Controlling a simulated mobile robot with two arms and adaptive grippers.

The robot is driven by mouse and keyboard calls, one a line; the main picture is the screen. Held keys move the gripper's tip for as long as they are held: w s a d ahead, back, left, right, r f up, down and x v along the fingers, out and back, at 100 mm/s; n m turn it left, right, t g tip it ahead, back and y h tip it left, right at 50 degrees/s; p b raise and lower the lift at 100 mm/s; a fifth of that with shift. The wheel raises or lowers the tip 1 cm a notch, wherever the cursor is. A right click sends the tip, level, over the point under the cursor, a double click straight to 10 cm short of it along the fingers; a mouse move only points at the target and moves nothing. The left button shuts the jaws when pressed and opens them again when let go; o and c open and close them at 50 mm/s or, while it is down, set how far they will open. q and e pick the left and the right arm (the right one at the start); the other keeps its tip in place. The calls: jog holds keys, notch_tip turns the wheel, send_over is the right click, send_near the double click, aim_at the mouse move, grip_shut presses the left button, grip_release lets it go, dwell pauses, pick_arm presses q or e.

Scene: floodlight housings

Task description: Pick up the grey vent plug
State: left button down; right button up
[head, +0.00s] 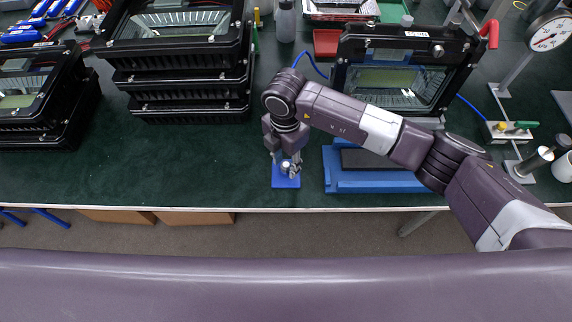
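My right gripper (287,165) points down over a small blue block (285,181) near the front edge of the green table. A small light grey piece (286,164), which looks like the vent plug, shows between or just behind its fingertips, at the top of the block. The fingers partly hide it. I cannot tell whether they touch it or stand apart around it. My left gripper is not in view.
Black floodlight housings are stacked at the left (185,80) and far left (45,100). Another housing (405,75) stands behind my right arm, with blue hoses beside it. A blue tray with a dark pad (335,180) lies right of the block. The table left of the block is clear.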

aim_at(286, 165)
jog(key=c, duration=0.7)
jog(key=shift+r, duration=0.1)
notch_tip(286, 165, up, 20)
jog(key=b, duration=0.3)
